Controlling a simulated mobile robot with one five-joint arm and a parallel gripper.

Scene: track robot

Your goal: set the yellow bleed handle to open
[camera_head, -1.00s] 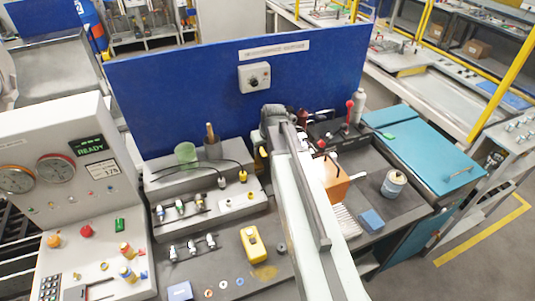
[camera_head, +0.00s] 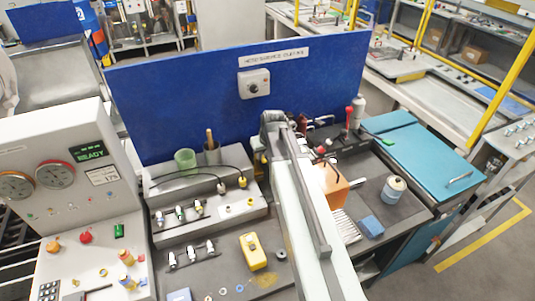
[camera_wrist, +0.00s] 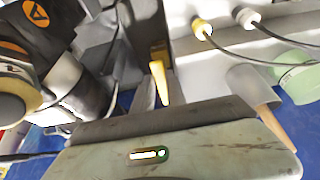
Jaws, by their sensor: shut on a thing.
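The yellow bleed handle (camera_wrist: 160,80) shows in the middle of the wrist view as a narrow yellow lever, seen nearly lengthwise. My gripper (camera_wrist: 156,92) is shut on it; the fingers show only as pale strips beside it, above the gripper's body. In the head view a small yellow part (camera_head: 263,158) shows at the left edge of my arm, at the back of the bench. My arm hides the gripper there. I cannot tell from the frames which setting the handle is at.
A black cylindrical part with an orange mark (camera_wrist: 75,60) is close on the left in the wrist view. Two cables with yellow and white plugs (camera_wrist: 202,28) and a green cup (camera_wrist: 300,75) are to the right. A blue panel (camera_head: 190,90) stands behind the bench.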

